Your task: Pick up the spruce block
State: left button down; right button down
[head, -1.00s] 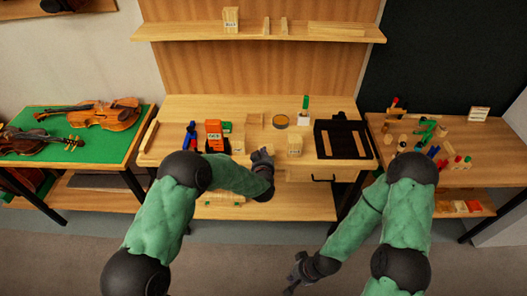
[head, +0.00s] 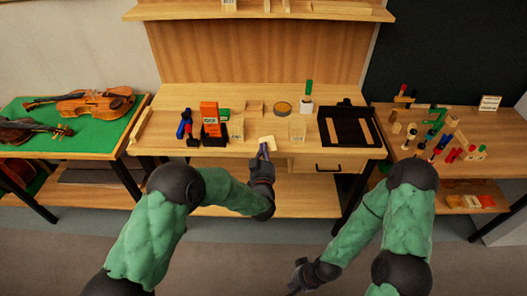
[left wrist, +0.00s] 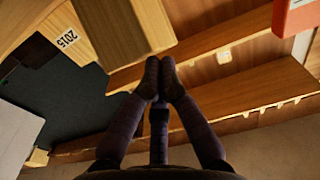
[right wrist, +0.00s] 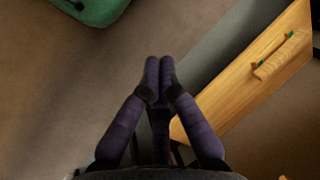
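Several pale wood blocks stand on the middle bench, and I cannot tell for sure which is the spruce block. One pale block (head: 297,130) stands right of my left gripper (head: 264,152), and a labelled pale block (head: 236,129) stands left of it. A small pale piece (head: 267,142) shows right at that gripper's fingertips. In the left wrist view the fingertips are together with no block visibly between them; a wood block marked 2015 (left wrist: 68,38) is at upper left. My right gripper (right wrist: 160,75) is shut and empty, low above the floor.
Violins lie on a green-topped table (head: 40,140) at left. A side table (head: 465,180) with clamps and tools is at right.

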pick_arm(q)
jog(key=shift+s+f, duration=0.3)
jog(key=shift+s, duration=0.05)
pick_arm(e)
jog(key=shift+f, duration=0.25)
